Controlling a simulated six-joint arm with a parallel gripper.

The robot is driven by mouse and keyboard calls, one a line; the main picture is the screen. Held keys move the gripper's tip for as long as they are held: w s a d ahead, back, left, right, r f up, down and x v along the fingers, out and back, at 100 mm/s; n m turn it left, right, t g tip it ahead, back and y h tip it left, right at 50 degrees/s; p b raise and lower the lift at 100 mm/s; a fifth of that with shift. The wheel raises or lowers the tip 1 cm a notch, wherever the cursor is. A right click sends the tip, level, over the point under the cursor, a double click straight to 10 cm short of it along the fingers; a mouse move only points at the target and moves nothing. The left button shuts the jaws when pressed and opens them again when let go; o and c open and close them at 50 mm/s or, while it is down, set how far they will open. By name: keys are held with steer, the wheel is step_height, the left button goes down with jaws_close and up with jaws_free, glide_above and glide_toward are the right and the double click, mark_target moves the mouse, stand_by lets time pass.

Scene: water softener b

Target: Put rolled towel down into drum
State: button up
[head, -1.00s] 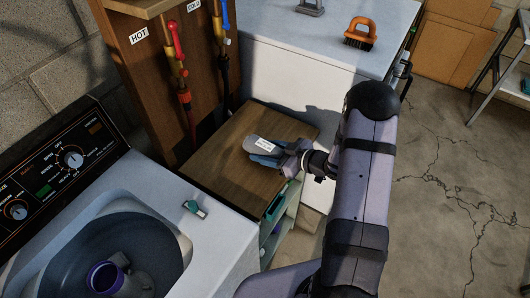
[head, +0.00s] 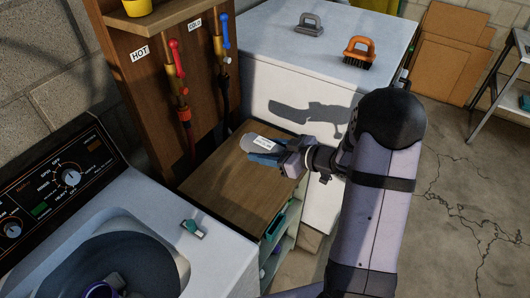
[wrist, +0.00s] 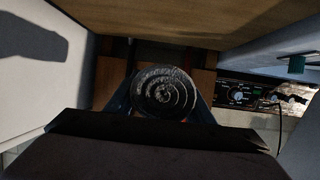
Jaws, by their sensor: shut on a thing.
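The rolled towel (head: 250,141) is a grey roll with a white label, above the wooden cabinet top in the head view. My gripper (head: 270,153) is shut on it, with the fingers along its sides. The towel's coiled, spiral end (wrist: 163,92) shows between my fingers in the wrist view. The drum (head: 135,262) is the dark round tub opening in the washer at lower left, well to the left of my gripper. A purple cup-like thing (head: 100,290) lies in it, partly cut off by the frame edge.
The washer (head: 215,260) has a control panel (head: 60,185) behind the drum and a small teal-and-white thing (head: 194,228) on its top. A wooden post with hot and cold valves (head: 178,70) stands behind the cabinet (head: 215,195). A white chest (head: 310,85) is behind.

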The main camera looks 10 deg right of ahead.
steer(key=s+a+n+g+y, duration=0.1)
steer(key=s+a, duration=0.3)
steer(key=a, duration=0.6)
steer(key=s+a+n+g+y+p, duration=0.1)
steer(key=s+a+n+g, duration=0.2)
steer(key=a, duration=0.7)
steer(key=s+a+f+n+g+y, duration=0.1)
steer(key=s+a+n+g+y, duration=0.1)
steer(key=a, duration=0.8)
steer(key=shift+s+n+g+p, duration=0.35)
steer(key=shift+s+n+g, duration=0.6)
steer(key=shift+s, duration=0.35)
steer(key=shift+s+a+n+g+h+p, duration=0.2)
steer(key=shift+s+a+n+g+h, duration=0.45)
steer(key=shift+s+a+n+g, duration=2.35)
steer(key=shift+s+a+n+g+h+p, duration=0.15)
steer(key=shift+s+a+n+g+h, duration=0.55)
steer(key=shift+s, duration=4.6)
steer(key=shift+s+a+n+g+h+p, duration=0.2)
steer(key=shift+s+a+n+g+h, duration=0.35)
steer(key=shift+s+a+n+g, duration=2.45)
step_height(320, 180, down, 13)
steer(key=s+d+m+t+b, duration=0.1)
steer(key=s+m+t+b, duration=0.1)
steer(key=b, duration=1.1)
steer(key=shift+d+r+m, duration=0.2)
steer(key=shift+d+m, duration=0.1)
steer(key=shift+m, duration=0.15)
steer(key=shift+s, duration=0.1)
steer(key=o, duration=1.2)
